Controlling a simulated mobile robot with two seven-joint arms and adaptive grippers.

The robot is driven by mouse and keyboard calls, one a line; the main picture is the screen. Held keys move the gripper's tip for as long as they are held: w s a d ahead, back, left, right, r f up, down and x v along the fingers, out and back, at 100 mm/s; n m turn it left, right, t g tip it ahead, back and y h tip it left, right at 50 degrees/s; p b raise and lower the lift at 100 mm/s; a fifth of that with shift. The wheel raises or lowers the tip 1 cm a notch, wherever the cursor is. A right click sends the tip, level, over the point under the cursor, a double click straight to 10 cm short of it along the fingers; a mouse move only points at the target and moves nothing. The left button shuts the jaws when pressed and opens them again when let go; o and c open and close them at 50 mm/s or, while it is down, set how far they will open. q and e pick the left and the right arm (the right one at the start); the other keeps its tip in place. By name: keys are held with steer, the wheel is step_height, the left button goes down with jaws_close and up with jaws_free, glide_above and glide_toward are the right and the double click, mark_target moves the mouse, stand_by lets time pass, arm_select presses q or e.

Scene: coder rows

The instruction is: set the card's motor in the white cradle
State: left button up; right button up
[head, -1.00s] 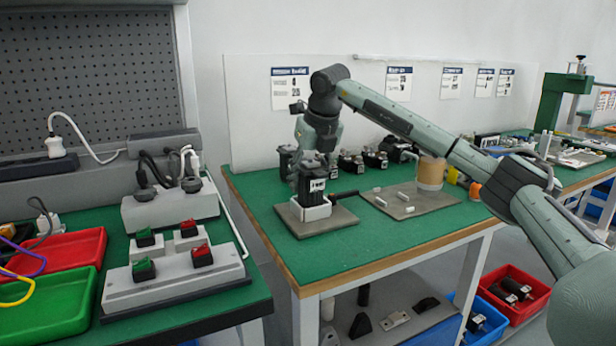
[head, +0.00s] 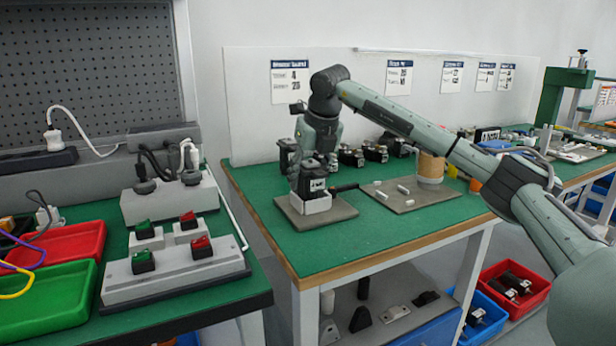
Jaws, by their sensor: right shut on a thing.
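A black motor with a pale label (head: 313,185) sits upright at the white cradle (head: 316,205), which stands on a grey-brown plate (head: 342,208) on the green table. My right gripper (head: 315,160) comes down from above and is shut on this motor; its fingers are partly hidden. The motor's lower end appears to be inside the cradle, but I cannot tell whether it rests on the bottom. Printed cards (head: 290,82) hang on the white panel behind; their text is too small to read surely. My left gripper is not in view.
More black motors (head: 351,156) stand in a row behind the arm, with one (head: 288,154) just left of the gripper. A second plate (head: 412,196) holds small white pieces, and a tan cylinder (head: 431,167) stands behind it. The front table strip is clear.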

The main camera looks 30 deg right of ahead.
stand_by(0.6)
steer(key=o, duration=1.3)
steer(key=shift+f, duration=0.2)
steer(key=v, duration=1.2)
steer(key=shift+r, duration=0.15)
